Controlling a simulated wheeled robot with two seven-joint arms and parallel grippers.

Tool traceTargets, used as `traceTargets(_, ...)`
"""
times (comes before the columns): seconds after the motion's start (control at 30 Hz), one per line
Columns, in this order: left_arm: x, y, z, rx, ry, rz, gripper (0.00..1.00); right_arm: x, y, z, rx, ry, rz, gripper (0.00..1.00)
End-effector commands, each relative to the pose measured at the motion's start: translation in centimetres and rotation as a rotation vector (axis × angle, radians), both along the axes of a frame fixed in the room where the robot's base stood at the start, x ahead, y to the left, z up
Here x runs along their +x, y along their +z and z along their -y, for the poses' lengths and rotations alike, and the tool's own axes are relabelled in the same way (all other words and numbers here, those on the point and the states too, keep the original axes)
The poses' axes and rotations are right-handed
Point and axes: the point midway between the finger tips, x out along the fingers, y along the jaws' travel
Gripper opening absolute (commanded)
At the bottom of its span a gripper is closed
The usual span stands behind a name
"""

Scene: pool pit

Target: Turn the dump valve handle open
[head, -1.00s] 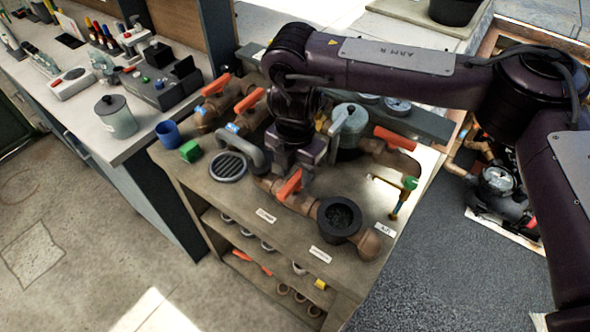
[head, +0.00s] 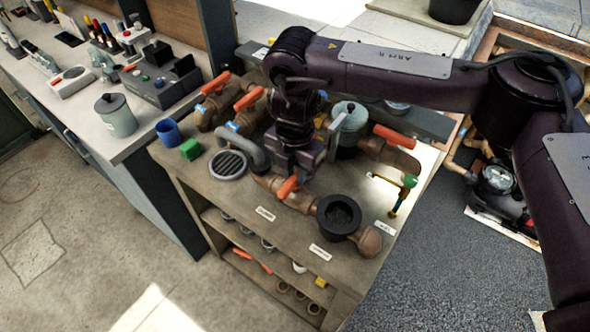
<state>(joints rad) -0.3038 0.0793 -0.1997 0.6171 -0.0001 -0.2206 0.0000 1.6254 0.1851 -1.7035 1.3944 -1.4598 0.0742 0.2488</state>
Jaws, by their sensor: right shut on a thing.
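An orange valve handle (head: 287,188) sits on the brown front pipe (head: 299,201), which runs right to a black round drain cup (head: 339,214). My right gripper (head: 291,175) points down over this pipe from above and is shut on the orange handle. The gripper body hides the upper end of the handle and most of the fingers. My left gripper is not in view.
More orange handles stand on pipes at the back left (head: 250,97) and right (head: 394,137). A grey canister (head: 350,122) stands close behind my right gripper. A round grate (head: 228,165), a green block (head: 190,149) and a blue cup (head: 168,132) are to the left.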

Motion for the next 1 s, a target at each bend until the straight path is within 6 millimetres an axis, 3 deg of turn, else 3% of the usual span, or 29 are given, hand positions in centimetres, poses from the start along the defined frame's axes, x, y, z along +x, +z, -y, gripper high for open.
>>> traceTargets(0.37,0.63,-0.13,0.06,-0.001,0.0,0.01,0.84,0.0,0.07,-0.07,0.001,0.217,0.001,0.0)
traceTargets(1.0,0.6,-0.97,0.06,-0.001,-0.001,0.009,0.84,0.0,0.05,-0.07,0.002,0.823,0.001,0.0)
